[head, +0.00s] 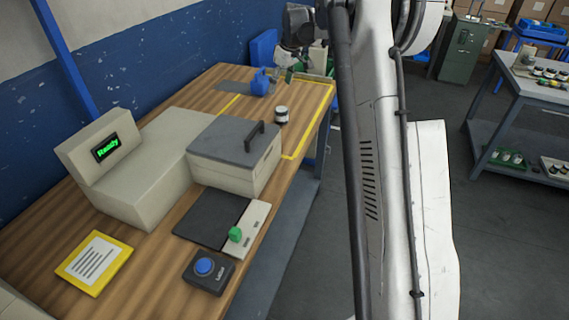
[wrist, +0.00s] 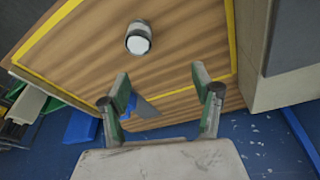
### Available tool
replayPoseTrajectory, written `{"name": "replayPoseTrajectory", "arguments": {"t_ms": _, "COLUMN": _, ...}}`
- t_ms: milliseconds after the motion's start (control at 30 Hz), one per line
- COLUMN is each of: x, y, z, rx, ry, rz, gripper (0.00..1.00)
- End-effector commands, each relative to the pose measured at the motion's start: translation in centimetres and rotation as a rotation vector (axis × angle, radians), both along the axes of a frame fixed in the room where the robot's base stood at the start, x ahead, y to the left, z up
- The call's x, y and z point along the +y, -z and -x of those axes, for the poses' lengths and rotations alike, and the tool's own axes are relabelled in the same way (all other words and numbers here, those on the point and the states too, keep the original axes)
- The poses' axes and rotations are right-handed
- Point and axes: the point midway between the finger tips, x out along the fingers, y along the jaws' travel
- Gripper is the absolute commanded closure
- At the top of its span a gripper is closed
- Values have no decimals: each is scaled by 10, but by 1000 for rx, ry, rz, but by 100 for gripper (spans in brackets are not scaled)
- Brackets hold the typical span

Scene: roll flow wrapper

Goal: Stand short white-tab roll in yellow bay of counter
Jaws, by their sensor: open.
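One roll with a white top and a dark band (head: 281,115) stands upright on the wooden counter (head: 190,95). It lies inside the yellow-outlined bay (head: 326,107). The wrist view also shows the roll (wrist: 138,38), with the bay's yellow line (wrist: 231,35) around it. I cannot make out its tab. My gripper (wrist: 161,88) is open, with nothing between its fingers, and apart from the roll. In the head view my gripper (head: 288,76) is at the counter's far end, beyond the roll and partly hidden by my arm.
A blue item (head: 261,82) sits near the bay's far left corner. A lidded beige box (head: 235,155) and the wrapper with its "Ready" screen (head: 107,147) stand nearer. A green knob (head: 235,234) and blue button (head: 204,267) are in front. A side table (head: 530,85) holds several rolls.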

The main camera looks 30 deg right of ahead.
Motion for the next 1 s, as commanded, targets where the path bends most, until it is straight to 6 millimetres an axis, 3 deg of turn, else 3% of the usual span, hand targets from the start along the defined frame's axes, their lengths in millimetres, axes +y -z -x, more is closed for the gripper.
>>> {"name": "replayPoseTrajectory", "arguments": {"t_ms": 200, "x": 47, "y": -54, "z": 50, "rx": -33, "ry": 59, "rz": 9, "gripper": 38}}
{"name": "replayPoseTrajectory", "arguments": {"t_ms": 500, "x": 103, "y": -104, "z": 132, "rx": -87, "ry": 143, "rz": 11, "gripper": 38}}
{"name": "replayPoseTrajectory", "arguments": {"t_ms": 733, "x": 141, "y": -124, "z": 202, "rx": -131, "ry": 202, "rz": 5, "gripper": 38}}
{"name": "replayPoseTrajectory", "arguments": {"t_ms": 1000, "x": 177, "y": -125, "z": 288, "rx": -187, "ry": 270, "rz": -12, "gripper": 38}}
